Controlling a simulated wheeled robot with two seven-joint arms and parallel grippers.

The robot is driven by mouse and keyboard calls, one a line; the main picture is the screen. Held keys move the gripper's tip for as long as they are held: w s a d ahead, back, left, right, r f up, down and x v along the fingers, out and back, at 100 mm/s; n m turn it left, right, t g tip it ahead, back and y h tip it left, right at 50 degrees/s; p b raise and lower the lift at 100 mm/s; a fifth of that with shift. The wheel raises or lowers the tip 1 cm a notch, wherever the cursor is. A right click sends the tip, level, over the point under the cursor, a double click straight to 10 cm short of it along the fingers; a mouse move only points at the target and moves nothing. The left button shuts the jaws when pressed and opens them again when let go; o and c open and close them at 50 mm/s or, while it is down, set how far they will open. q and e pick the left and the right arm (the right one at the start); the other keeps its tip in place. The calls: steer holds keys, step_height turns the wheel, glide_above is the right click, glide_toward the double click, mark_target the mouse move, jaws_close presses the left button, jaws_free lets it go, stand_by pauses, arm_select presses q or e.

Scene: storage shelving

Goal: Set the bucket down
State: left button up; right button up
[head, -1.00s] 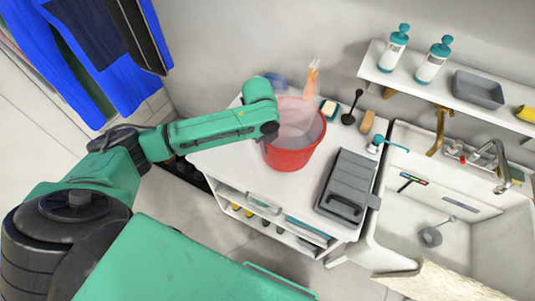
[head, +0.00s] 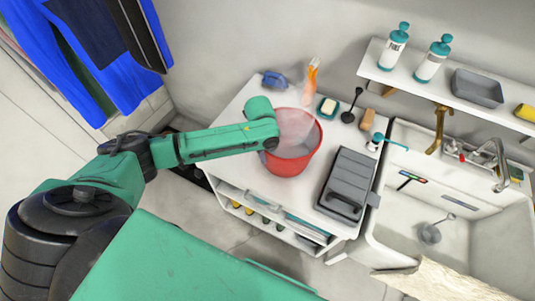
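The red bucket (head: 291,165) is upright over the white cabinet top (head: 236,165), left of the dark grey case. I cannot tell whether its base touches the surface. My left arm reaches in from the left. My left gripper (head: 271,143) is at the bucket's left rim, and the bucket has moved along with it, so it is shut on the bucket. Its fingertips are mostly hidden. A pale, see-through blur covers the back of the bucket's opening. My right gripper is not in view.
A dark grey case (head: 348,184) stands right of the bucket. Behind are an orange spray bottle (head: 312,75), a soap dish (head: 328,107), a black ladle (head: 351,107) and a blue item (head: 274,80). A sink (head: 415,235) lies right. The cabinet's front left top is clear.

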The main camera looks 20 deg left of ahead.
arm_select(q)
step_height(320, 180, up, 12)
steer(key=s, duration=0.1)
steer(key=shift+a+b, duration=0.3)
steer(key=shift+b, duration=0.1)
steer(key=shift+s, duration=0.1)
